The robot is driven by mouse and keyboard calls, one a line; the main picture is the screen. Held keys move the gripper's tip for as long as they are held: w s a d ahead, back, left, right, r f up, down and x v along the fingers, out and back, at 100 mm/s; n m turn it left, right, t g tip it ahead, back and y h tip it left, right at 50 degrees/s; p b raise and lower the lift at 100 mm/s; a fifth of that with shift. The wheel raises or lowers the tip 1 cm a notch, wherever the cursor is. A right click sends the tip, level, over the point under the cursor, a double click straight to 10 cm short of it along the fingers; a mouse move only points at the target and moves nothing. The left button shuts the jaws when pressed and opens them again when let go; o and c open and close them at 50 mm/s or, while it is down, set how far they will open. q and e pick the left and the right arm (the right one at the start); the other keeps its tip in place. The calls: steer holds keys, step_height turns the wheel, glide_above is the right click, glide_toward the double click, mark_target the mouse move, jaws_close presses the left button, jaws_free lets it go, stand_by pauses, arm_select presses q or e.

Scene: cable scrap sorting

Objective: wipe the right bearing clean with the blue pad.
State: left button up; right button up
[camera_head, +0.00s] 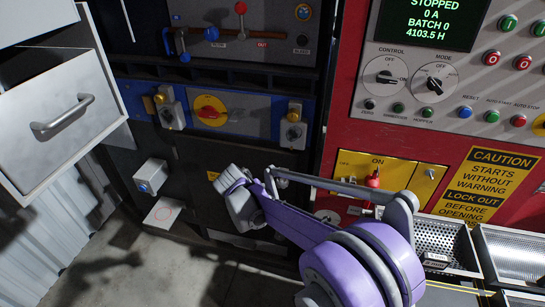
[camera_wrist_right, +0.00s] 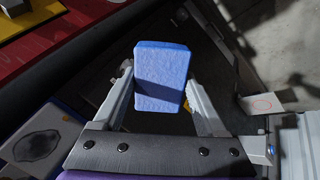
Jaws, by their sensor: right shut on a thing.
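The blue pad (camera_wrist_right: 162,80) is held between the two grey fingers of my right gripper (camera_head: 233,182), which is seen close up in the wrist view. In the head view the pad cannot be made out. Two grey housings with yellow caps, which look like the bearings, sit on the blue machine panel: the left one (camera_head: 170,110) and the right one (camera_head: 291,130). My right gripper is below the panel, lower than the right bearing and to its left, apart from it. Any dirt on the right bearing is too small to tell. My left gripper is not in view.
A yellow-and-red rotary switch (camera_head: 209,110) sits between the bearings. A red control cabinet (camera_head: 343,130) stands to the right, above perforated metal trays (camera_head: 446,240). An open grey drawer (camera_head: 60,115) juts out at left. A grey box (camera_head: 150,175) and a plate with a red circle (camera_head: 164,214) are low at left.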

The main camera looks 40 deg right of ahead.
mark_target(304, 136)
steer(key=w+d+r+n+t+h+b, duration=0.1)
steer(key=d+r+t+h+b, duration=0.1)
steer(key=d+r+t+h, duration=0.3)
steer(key=w+d+r+n+t+h+b, duration=0.1)
steer(key=d+r+n+t+h, duration=0.2)
steer(key=r, duration=0.5)
steer(key=shift+m+t, duration=0.3)
steer(key=shift+m, duration=0.4)
steer(key=shift+w+a+b+x, duration=0.15)
steer(key=shift+x, duration=1.15)
steer(key=shift+w+a+b+x, duration=0.15)
steer(key=shift+w+x, duration=0.05)
steer(key=shift+x, duration=1.1)
steer(key=shift+d, duration=0.1)
steer(key=shift+x, duration=0.95)
steer(key=shift+s+d+p, duration=0.2)
steer(key=shift+s+d, duration=0.35)
steer(key=shift+s, duration=0.25)
steer(key=shift+s+d+p, duration=0.15)
steer(key=shift+s+d, duration=0.4)
steer(key=shift+s, duration=0.25)
steer(key=shift+s+d+p, duration=0.3)
steer(key=shift+s+d, duration=0.95)
steer(key=shift+s, duration=0.05)
